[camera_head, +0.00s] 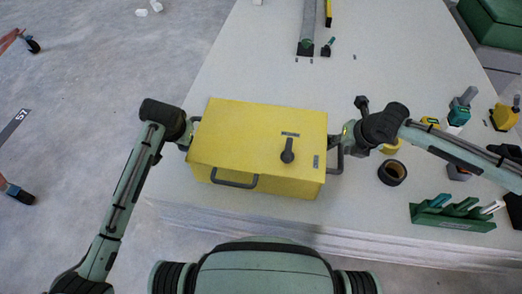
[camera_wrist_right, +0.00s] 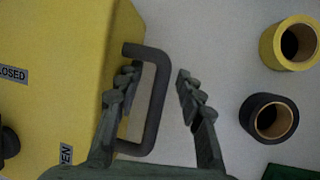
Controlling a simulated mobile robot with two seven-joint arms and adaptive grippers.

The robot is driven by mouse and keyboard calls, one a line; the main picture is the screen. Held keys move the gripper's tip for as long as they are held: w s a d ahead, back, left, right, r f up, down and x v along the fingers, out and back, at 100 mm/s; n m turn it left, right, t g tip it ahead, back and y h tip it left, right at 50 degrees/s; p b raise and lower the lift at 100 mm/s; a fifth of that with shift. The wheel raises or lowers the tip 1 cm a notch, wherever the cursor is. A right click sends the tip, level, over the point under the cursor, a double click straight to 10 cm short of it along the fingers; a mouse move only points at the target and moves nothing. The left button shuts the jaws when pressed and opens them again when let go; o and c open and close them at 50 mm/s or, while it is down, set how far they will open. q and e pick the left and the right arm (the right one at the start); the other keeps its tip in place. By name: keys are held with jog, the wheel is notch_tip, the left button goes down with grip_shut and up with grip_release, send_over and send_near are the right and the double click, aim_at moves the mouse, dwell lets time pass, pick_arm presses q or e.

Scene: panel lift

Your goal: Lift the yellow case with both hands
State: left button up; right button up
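The yellow case (camera_head: 240,140) lies on the pale table with a dark lever on top and a dark handle (camera_head: 234,181) on its front face. Its right side handle (camera_head: 341,162) also shows in the right wrist view (camera_wrist_right: 156,105). My right gripper (camera_head: 340,142) is at this handle. In the right wrist view its fingers (camera_wrist_right: 157,80) are spread, one between handle bar and case, the other outside the bar with a gap. My left gripper (camera_head: 187,138) is at the case's left side, by the left handle; its fingers are too small to tell.
A black tape roll (camera_head: 392,172) and a yellow roll (camera_head: 390,147) lie right of the case. A green rack (camera_head: 453,213) stands at the front right, with several tools behind. A grey metal profile (camera_head: 307,28) lies behind the case.

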jog(key=shift+c, duration=0.2)
pick_arm(q)
jog(key=c, duration=0.5)
pick_arm(e)
jog(key=c, duration=0.4)
pick_arm(q)
grip_shut()
pick_arm(e)
grip_shut()
